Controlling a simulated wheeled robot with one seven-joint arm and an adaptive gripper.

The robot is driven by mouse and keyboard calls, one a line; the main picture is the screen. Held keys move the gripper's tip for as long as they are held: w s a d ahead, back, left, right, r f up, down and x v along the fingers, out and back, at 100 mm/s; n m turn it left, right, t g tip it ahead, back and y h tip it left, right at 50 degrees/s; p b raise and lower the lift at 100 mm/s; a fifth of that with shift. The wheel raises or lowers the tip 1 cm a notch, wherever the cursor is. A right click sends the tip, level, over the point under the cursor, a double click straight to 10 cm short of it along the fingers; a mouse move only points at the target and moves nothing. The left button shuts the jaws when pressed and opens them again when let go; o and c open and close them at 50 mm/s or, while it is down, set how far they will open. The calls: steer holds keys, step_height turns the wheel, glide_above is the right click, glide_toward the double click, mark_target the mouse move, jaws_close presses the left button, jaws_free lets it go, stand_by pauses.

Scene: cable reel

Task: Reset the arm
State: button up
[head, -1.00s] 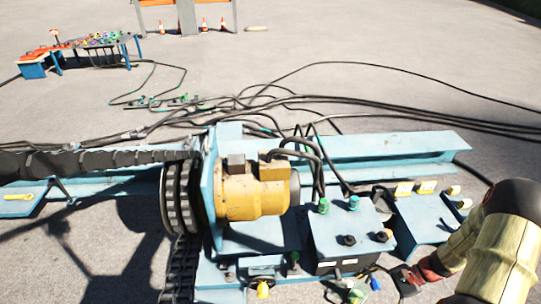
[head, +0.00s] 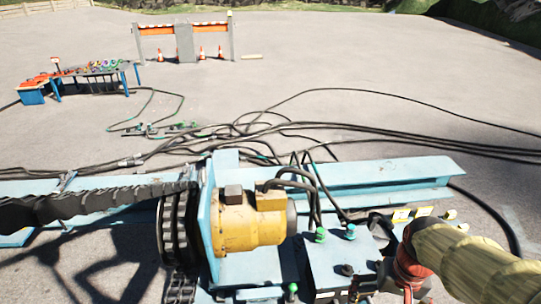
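My arm (head: 470,262), in a yellowish sleeve, reaches in from the lower right of the head view. Its orange-red wrist end points down beside the blue box (head: 340,262) of the machine. My gripper (head: 408,293) shows only partly at the bottom right, small and dark. Its fingers are too unclear to tell open from shut, and I cannot tell whether it touches anything.
A blue machine frame with a yellow motor (head: 235,222) and a black chain wheel (head: 172,230) fills the foreground. Black cables (head: 300,128) lie on the pavement behind. A table (head: 98,78) stands far left, and an orange-striped barrier (head: 155,40) farther back. Open pavement surrounds them.

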steer(key=s+a+r+n+t+p, duration=0.1)
steer(key=a+r+n+t, duration=0.1)
steer(key=a+r, duration=0.2)
steer(key=s+a+r+n+t, duration=0.1)
steer(key=s+a+r+t, duration=0.1)
steer(key=r, duration=0.8)
steer(key=shift+a+r+n+t+p, duration=0.3)
steer(key=shift+a+n+t+p, duration=0.15)
steer(key=shift+a, duration=0.65)
